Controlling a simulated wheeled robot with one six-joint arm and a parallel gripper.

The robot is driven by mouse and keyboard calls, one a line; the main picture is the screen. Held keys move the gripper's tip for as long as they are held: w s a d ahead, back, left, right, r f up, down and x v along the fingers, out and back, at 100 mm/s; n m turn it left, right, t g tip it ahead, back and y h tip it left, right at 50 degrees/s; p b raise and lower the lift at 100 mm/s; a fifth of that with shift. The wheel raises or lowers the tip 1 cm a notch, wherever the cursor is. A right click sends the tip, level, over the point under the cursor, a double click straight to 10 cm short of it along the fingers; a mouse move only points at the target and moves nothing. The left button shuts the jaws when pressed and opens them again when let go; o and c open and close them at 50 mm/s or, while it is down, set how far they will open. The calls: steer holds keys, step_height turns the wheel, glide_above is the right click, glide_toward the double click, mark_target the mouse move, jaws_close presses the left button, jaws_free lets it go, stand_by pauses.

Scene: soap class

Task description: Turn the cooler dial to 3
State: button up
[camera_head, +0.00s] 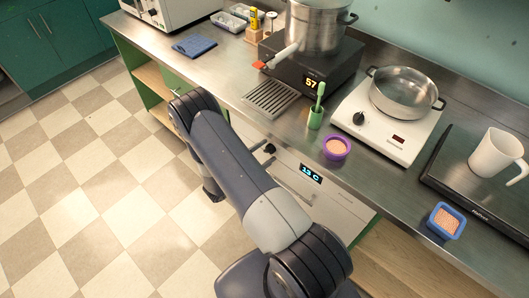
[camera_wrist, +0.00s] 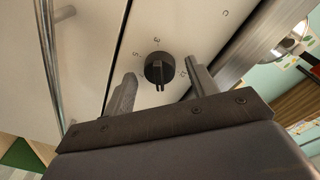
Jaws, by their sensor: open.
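The cooler dial (camera_wrist: 159,68) is a round black knob with a raised grip on a pale panel. In the head view it (camera_head: 268,148) shows beside my arm, on the cooler front under the counter. Small marks ring it in the wrist view, too tilted to read surely. Its grip ridge points down toward my gripper. My gripper (camera_wrist: 160,74) is open, one finger on each side of the dial in the picture. Whether the fingers touch it I cannot tell. The cooler display (camera_head: 311,173) reads 13 C. In the head view my arm mostly hides my gripper.
Metal bar handles run near the dial, one on the left (camera_wrist: 48,60) in the wrist view. The counter above holds a hot plate with a pan (camera_head: 402,95), a purple bowl (camera_head: 336,148) and a green cup (camera_head: 315,120). The checkered floor at left is clear.

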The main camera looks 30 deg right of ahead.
steer(key=c, duration=1)
